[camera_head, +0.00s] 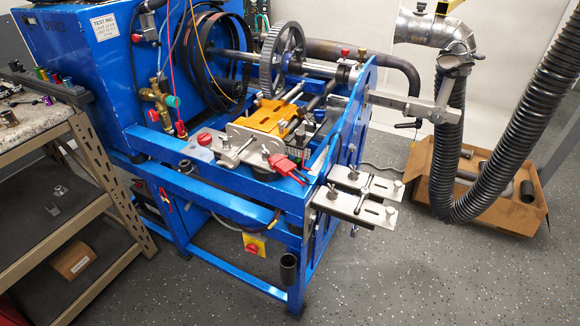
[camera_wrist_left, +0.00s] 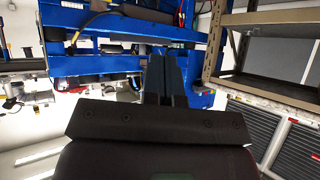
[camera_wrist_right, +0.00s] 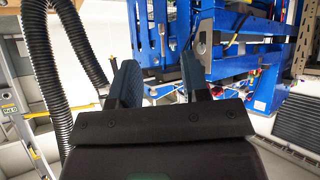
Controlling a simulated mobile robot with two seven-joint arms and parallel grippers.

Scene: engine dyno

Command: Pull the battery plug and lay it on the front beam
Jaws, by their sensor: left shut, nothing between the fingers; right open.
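Neither gripper shows in the head view. My left gripper (camera_wrist_left: 164,62) is shut and empty in the left wrist view. My right gripper (camera_wrist_right: 159,62) is open and empty in the right wrist view.
A workbench with a metal frame (camera_head: 97,165) stands at the left. Steel clamp plates (camera_head: 356,197) stick out at the stand's right. A black corrugated hose (camera_head: 505,145) hangs at the right over a cardboard box (camera_head: 490,195). The floor in front is clear.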

